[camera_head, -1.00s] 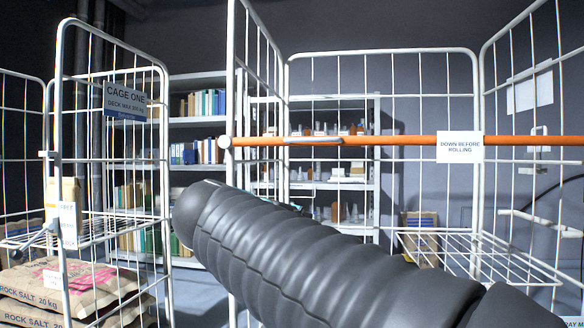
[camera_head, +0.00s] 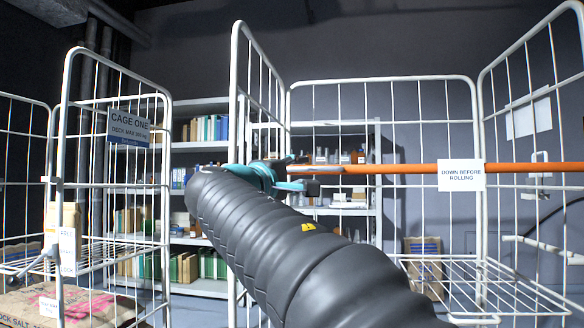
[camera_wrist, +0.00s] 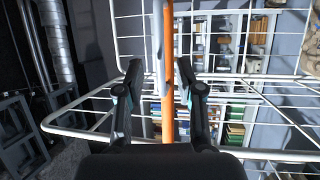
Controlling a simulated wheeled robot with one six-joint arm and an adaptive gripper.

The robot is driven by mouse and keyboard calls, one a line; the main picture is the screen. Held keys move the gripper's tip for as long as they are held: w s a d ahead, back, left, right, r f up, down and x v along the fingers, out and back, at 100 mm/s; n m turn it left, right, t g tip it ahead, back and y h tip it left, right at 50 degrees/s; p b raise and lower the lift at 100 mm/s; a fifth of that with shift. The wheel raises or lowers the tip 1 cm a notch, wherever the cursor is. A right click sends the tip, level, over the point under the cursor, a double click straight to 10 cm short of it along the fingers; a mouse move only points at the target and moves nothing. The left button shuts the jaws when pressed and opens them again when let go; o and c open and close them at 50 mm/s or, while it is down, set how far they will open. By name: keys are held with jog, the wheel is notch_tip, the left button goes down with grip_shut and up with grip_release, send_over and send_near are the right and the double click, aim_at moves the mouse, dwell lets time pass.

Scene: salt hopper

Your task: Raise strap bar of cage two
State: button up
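The orange strap bar (camera_head: 400,169) lies level across the front of the right-hand cage (camera_head: 380,80). It bears a white label (camera_head: 461,175) reading "DOWN BEFORE ROLLING". A short grey grip (camera_head: 316,169) sits on its left part. My gripper (camera_head: 290,176) is at the bar's left part, by the grip. In the wrist view the orange bar (camera_wrist: 169,110) and the pale grip (camera_wrist: 159,45) run between the two separated fingers of my gripper (camera_wrist: 160,78). A gap shows on both sides, so the gripper is open. My arm hides the bar's left end in the head view.
Cage one (camera_head: 128,129), with its name sign, stands at the left with a salt sack (camera_head: 70,306) inside. Shelves (camera_head: 205,145) with binders and bottles stand behind. A wire shelf (camera_head: 490,285) is low in the right-hand cage. White cage uprights are close to my arm.

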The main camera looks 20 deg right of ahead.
aim_at(310, 170)
jog(key=x, duration=0.5)
jog(key=shift+w+d+p, duration=0.2)
jog(key=shift+d+p, duration=0.1)
jog(key=shift+p, duration=0.05)
grip_shut()
